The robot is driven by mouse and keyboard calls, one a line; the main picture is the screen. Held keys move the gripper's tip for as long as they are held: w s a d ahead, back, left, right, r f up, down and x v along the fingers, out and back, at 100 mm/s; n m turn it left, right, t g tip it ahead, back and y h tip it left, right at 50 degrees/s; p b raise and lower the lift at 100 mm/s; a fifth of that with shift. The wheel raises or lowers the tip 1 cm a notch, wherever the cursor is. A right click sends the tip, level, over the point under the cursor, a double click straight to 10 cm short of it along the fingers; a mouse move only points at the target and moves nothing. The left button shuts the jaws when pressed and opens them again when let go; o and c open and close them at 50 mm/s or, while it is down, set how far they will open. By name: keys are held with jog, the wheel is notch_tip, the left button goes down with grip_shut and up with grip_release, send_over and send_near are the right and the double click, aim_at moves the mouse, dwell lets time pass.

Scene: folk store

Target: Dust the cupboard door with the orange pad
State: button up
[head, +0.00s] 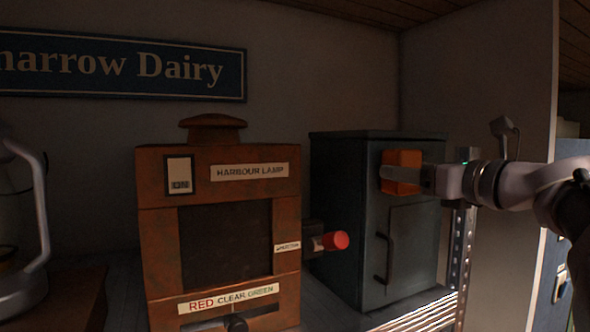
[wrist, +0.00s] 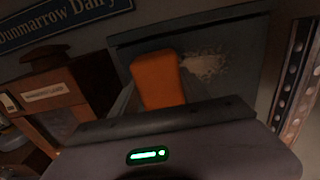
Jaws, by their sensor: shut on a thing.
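The orange pad (head: 402,160) is held at the upper part of the dark grey-green cupboard's door (head: 413,235). My gripper (head: 408,174) comes in from the right and is shut on the pad. In the wrist view the pad (wrist: 158,80) sticks out between the fingers towards the door (wrist: 225,90). A pale dusty patch (wrist: 203,66) shows on the door just right of the pad. I cannot tell for sure whether the pad touches the door. The door has a dark handle (head: 385,255) below the pad.
A rusty orange harbour lamp box (head: 160,245) with a red knob (head: 335,240) on its side stands left of the cupboard. A perforated metal post (head: 461,265) stands just right of the cupboard. A lantern (head: 20,270) is at far left. A blue dairy sign (head: 120,67) hangs behind.

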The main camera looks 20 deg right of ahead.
jog(key=shift+w+d+p, duration=0.5)
jog(key=shift+d+p, duration=3.15)
jog(key=shift+d, duration=2.35)
jog(key=a+b, duration=0.1)
jog(key=a, duration=0.2)
jog(key=a+b, duration=0.1)
jog(key=a, duration=0.2)
jog(key=a+b, duration=0.2)
jog(key=a, duration=0.1)
jog(key=shift+s+a, duration=0.3)
jog(key=shift+s, duration=0.05)
jog(key=a, duration=0.3)
jog(key=shift+s+a+b, duration=0.1)
jog(key=shift+s+b, duration=0.05)
jog(key=shift+b, duration=0.25)
jog(key=shift+d, duration=0.3)
jog(key=shift+s+d, duration=0.15)
jog(key=shift+s, duration=0.05)
jog(key=s+b, duration=0.1)
jog(key=s, duration=0.4)
jog(key=shift+s+d, duration=0.1)
jog(key=shift+s, duration=0.15)
